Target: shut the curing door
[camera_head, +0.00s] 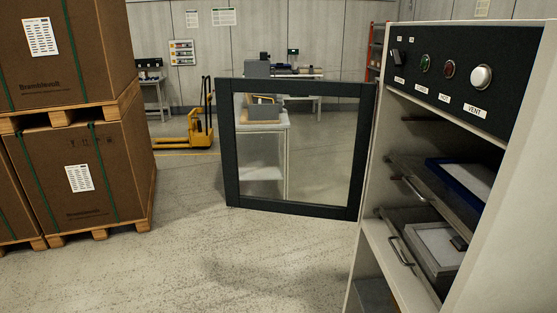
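The curing door is a dark-framed glass door (290,208) standing wide open in the middle of the view. It is joined at its right side to the front left edge of the pale curing cabinet (520,190) and swings out to the left. The cabinet's opening shows at the right, with an upper tray (425,182) and a lower tray (420,245) inside, each with a metal handle. Neither of my grippers is in view.
A control panel (460,68) with buttons and a switch is above the opening. Stacked brown boxes on pallets (80,165) stand at the left. A yellow pallet jack (198,130) is behind. The floor between boxes and cabinet is clear.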

